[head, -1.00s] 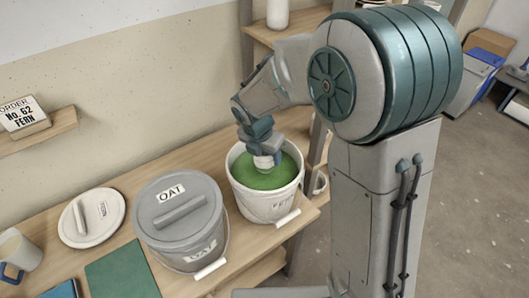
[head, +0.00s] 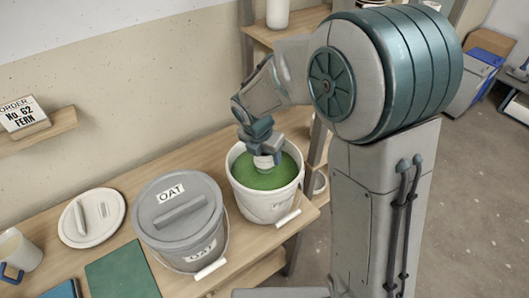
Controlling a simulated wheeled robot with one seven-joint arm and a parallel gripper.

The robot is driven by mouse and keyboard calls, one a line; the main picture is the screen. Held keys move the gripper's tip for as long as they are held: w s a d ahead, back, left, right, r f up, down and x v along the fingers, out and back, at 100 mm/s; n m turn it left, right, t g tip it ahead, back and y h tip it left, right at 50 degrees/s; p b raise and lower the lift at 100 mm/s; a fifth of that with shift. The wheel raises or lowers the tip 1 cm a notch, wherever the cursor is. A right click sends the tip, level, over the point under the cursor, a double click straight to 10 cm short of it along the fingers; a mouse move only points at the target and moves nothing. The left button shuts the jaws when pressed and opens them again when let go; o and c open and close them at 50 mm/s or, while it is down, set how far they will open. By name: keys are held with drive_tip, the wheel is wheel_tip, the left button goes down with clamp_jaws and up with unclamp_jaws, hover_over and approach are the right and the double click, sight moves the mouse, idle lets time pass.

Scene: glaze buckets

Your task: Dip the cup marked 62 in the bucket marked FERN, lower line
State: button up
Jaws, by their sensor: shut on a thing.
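My gripper (head: 263,150) points down into the open white bucket (head: 262,206), shut on a small pale cup (head: 264,162). The cup is at the surface of the green glaze (head: 282,175), and its lower part is hidden in or behind the glaze. How deep it sits, its number and any dip lines cannot be read. The bucket's front label is too blurred to read now; in the earlier frame it looks like FERN. The order card (head: 22,115) on the wall shelf reads No. 62 FERN.
A grey lidded bucket (head: 180,225) marked OAT stands just left of the open bucket. A loose white lid (head: 91,217), a mug (head: 18,252) and a green mat (head: 122,272) lie further left on the bench. A shelf with a white bottle (head: 277,14) is behind.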

wheel_tip(320, 180, up, 8)
drive_tip(key=p, duration=0.7)
drive_tip(key=shift+f, duration=0.2)
